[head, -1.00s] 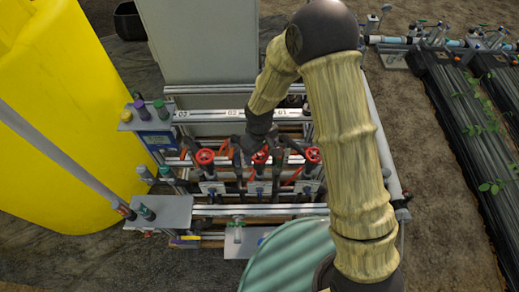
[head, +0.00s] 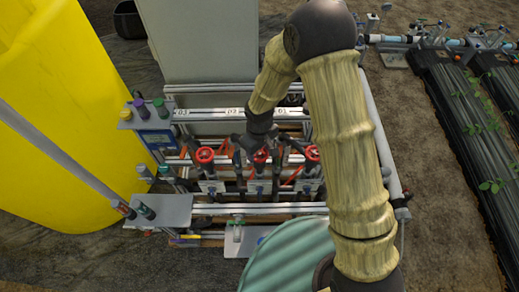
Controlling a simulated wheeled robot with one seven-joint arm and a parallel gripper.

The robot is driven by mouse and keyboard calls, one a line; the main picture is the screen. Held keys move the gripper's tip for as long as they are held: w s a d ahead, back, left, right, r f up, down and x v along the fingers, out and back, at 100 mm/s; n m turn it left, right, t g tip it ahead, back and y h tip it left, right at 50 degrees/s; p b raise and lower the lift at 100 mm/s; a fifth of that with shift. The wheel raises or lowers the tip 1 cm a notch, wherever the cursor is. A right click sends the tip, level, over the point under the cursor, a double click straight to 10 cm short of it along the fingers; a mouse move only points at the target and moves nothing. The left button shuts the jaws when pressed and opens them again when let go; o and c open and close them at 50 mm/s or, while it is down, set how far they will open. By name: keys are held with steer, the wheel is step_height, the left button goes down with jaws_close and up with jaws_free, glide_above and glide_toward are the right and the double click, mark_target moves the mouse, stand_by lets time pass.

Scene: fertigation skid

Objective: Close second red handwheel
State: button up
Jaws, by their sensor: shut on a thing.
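Three red handwheels stand in a row on the skid. The left one (head: 205,155) and the right one (head: 312,153) are in plain view and nothing touches them. The second, middle handwheel (head: 260,157) is partly covered from above by my gripper (head: 257,149). My gripper points down at it and is shut on it. The fingertips are small and dark here, so the exact grip on the rim is hard to see.
A yellow tank (head: 55,120) stands at the left and a grey cabinet (head: 200,40) behind the skid. Metal rails (head: 230,114) run behind and in front of the handwheels. A ribbed green drum (head: 290,262) is at the front.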

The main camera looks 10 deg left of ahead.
mark_target(260, 153)
steer(key=shift+m, duration=0.3)
steer(key=m+b, duration=0.2)
steer(key=m, duration=0.1)
steer(key=shift+m, duration=0.3)
steer(key=m+b, duration=0.1)
steer(key=m, duration=0.2)
steer(key=shift+m, duration=0.3)
steer(key=m, duration=0.4)
steer(key=shift+r, duration=0.1)
steer(key=shift+m+p, duration=0.3)
steer(key=shift+m, duration=1.6)
steer(key=o, duration=1)
step_height(260, 153, up, 17)
steer(key=b, duration=0.1)
steer(key=shift+r, duration=0.15)
